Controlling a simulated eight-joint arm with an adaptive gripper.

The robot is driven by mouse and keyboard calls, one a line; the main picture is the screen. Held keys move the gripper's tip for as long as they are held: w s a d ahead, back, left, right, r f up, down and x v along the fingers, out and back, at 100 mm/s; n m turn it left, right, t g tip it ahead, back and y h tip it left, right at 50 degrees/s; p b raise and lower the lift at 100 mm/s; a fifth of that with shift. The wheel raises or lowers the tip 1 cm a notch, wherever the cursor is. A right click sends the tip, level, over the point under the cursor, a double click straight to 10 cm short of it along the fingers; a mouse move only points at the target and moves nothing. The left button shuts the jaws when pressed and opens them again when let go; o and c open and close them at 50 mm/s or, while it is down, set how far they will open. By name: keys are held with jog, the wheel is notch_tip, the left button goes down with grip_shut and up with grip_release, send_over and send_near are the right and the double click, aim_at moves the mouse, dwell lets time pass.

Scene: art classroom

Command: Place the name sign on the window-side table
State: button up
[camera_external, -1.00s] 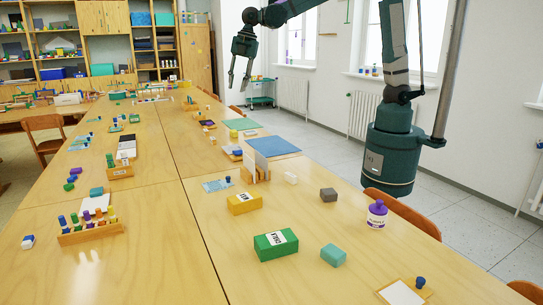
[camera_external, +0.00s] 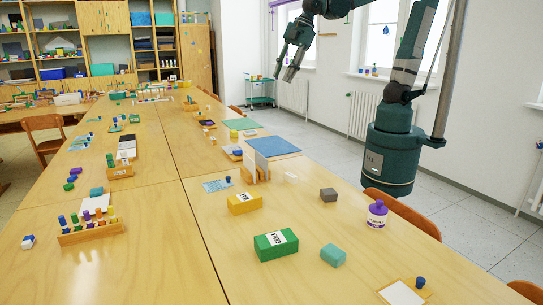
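The window-side table (camera_external: 330,235) is the right-hand one, in the foreground. No object is clearly readable as a name sign. A wooden holder with upright white cards (camera_external: 262,165) stands on this table. A yellow box (camera_external: 243,204) and a green box (camera_external: 275,246) on it carry small printed labels.
A teal block (camera_external: 333,255), a grey block (camera_external: 328,195), a small white block (camera_external: 291,177) and a purple-and-white bottle (camera_external: 377,214) stand on the window-side table. A blue mat (camera_external: 275,147) lies farther back. Chairs line its right edge. The near middle has bare wood.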

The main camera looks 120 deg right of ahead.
jog(key=s+a+f+m+t, duration=0.1)
jog(key=s+a+f+m, duration=0.1)
jog(key=s+a, duration=0.4)
jog(key=s+a+f+m+t+y, duration=0.1)
jog(key=s+a+f+m, duration=0.2)
jog(key=s+a, duration=0.3)
jog(key=s+m, duration=0.1)
jog(key=s, duration=0.4)
jog(key=shift+s+f+t, duration=0.2)
jog(key=shift+s+t, duration=0.1)
